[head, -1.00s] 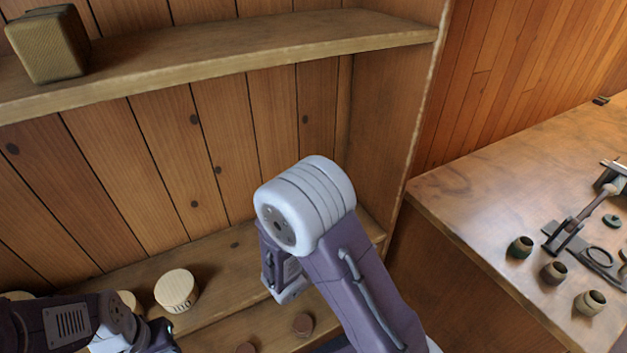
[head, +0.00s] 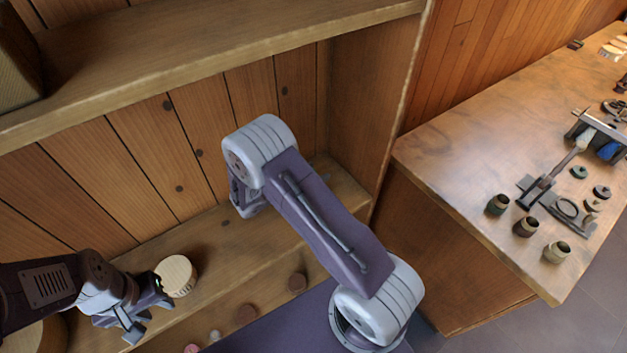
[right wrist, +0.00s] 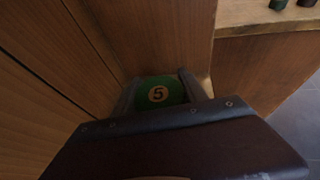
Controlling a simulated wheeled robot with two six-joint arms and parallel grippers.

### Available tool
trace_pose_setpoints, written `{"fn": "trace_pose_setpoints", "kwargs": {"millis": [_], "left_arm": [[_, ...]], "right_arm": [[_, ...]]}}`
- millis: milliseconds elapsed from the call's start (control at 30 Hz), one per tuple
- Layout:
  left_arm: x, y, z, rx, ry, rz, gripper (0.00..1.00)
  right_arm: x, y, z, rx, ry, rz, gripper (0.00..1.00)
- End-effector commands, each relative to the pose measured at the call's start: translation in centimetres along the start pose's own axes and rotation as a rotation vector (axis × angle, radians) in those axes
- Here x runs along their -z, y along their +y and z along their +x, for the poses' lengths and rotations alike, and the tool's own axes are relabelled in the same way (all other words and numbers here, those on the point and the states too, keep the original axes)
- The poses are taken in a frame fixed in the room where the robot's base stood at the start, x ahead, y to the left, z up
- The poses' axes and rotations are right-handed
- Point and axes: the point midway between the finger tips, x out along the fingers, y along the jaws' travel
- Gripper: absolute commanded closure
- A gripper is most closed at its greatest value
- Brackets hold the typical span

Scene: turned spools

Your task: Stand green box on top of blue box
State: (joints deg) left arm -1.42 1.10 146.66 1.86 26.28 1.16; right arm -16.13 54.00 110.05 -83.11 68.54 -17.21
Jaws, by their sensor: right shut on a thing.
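The green box (right wrist: 158,92) shows in the right wrist view as a green face with a pale round label reading 5. My right gripper (right wrist: 160,88) is shut on it, one finger on each side. In the head view my right arm's forearm and wrist cover that gripper and the green box. My left gripper (head: 146,312) is at the lower left of the head view, its fingers apart and empty, beside a pale round wooden box (head: 178,275). I cannot make out the blue box in these frames.
A wooden shelf (head: 220,45) runs above, with a dark woven box (head: 18,65) at its left end. The lower shelf (head: 225,250) is mostly bare near my right arm. A bench (head: 450,150) on the right carries several small jars and tools.

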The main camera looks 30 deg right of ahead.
Motion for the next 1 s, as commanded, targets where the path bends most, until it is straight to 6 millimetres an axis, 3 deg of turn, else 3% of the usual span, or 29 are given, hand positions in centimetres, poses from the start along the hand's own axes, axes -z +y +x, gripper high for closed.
{"fn": "trace_pose_setpoints", "kwargs": {"millis": [133, 400, 767, 800, 867, 1000], "left_arm": [[0.0, 0.0, 0.0, 0.000, 0.000, 0.000, 0.64], [0.0, 0.0, -0.3, 0.000, 0.000, 0.000, 0.64], [0.0, 0.0, 0.2, 0.000, 0.000, 0.000, 0.64], [0.0, 0.0, 0.0, 0.000, 0.000, 0.000, 0.64], [0.0, 0.0, 0.0, 0.000, 0.000, 0.000, 0.64], [0.0, 0.0, 0.0, 0.000, 0.000, 0.000, 0.64]], "right_arm": [[0.3, 0.2, 0.2, 0.000, 0.000, -0.001, 0.89], [3.8, 0.2, 1.6, 0.000, 0.000, -0.002, 0.89], [4.3, 0.2, 1.8, 0.000, 0.000, 0.000, 0.89], [4.2, 0.2, 1.7, 0.000, 0.000, 0.000, 0.39], [4.1, 0.2, 1.7, 0.000, 0.000, 0.000, 0.28], [4.1, 0.2, 1.7, 0.000, 0.001, 0.000, 0.28]]}}
